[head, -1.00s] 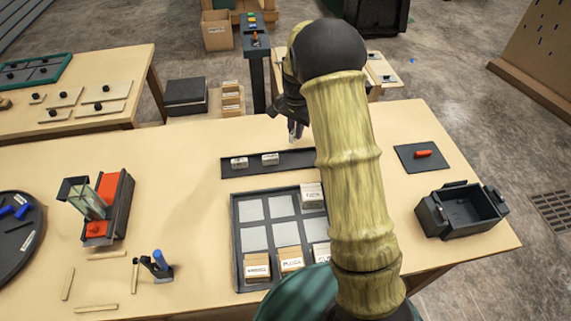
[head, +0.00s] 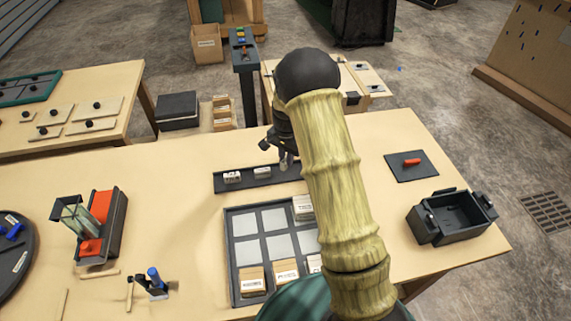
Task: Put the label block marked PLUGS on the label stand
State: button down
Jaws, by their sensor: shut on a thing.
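My gripper (head: 287,162) is at the right part of a long dark strip tray (head: 222,187), just right of two small white label blocks. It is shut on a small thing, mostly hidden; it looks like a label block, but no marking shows. The left white block (head: 232,176) and the right white block (head: 262,172) stand on the strip, apart from the gripper. Their print is too small to read. I cannot tell for sure which thing is the label stand. My arm covers the strip's right end.
A dark compartment tray (head: 229,240) with labelled cartons stands nearer me, partly behind my arm. A black open bin (head: 450,215) and a dark mat (head: 398,172) with a red piece lie right. A red and black device (head: 100,225) stands left. The table between is clear.

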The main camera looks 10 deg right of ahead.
jog(key=shift+f+p, duration=0.3)
jog(key=shift+f, duration=1.4)
jog(key=shift+f, duration=0.1)
jog(key=c, duration=1.4)
grip_release()
notch_tip(320, 180, up, 12)
jog(key=shift+s+r+b, duration=0.1)
jog(key=shift+b, duration=1.1)
